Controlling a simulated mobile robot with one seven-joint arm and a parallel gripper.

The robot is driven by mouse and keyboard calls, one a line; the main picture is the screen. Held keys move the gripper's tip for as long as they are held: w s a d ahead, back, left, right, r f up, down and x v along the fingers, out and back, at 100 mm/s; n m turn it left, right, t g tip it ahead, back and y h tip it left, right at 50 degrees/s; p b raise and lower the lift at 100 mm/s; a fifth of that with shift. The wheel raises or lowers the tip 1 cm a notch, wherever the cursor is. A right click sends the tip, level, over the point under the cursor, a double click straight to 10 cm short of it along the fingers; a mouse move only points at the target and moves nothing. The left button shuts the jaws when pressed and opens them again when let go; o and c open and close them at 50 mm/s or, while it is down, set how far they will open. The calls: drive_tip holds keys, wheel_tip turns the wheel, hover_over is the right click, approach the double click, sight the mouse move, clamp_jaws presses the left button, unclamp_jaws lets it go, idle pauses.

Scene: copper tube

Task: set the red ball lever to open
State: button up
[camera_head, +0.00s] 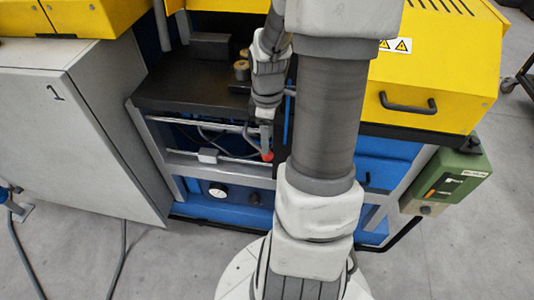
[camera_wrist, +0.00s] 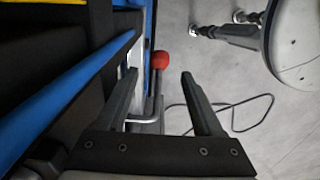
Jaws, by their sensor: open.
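The red ball lever shows in the wrist view as a red ball (camera_wrist: 161,59) on a thin grey rod, between and slightly beyond my fingertips. In the head view the red ball (camera_head: 267,156) is small, at the front of the machine, just left of my large arm link. My gripper (camera_wrist: 158,73) is open, with one dark finger on each side of the lever's line. The left finger is close to the machine's blue and grey frame. In the head view my gripper (camera_head: 266,134) points down just above the ball and is partly hard to make out. I cannot tell whether a finger touches the rod.
A blue rail (camera_wrist: 70,90) runs along the left in the wrist view. The machine's dark shelf (camera_head: 185,88) and a grey cabinet (camera_head: 75,130) lie left of my arm. A green control box (camera_head: 445,182) is at right. Open floor lies in front.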

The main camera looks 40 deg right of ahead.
wheel_tip(320, 180, down, 6)
drive_tip(key=shift+f+b, duration=0.1)
drive_tip(key=shift+b, duration=0.65)
drive_tip(key=shift+c, duration=0.3)
clamp_jaws()
idle(0.7)
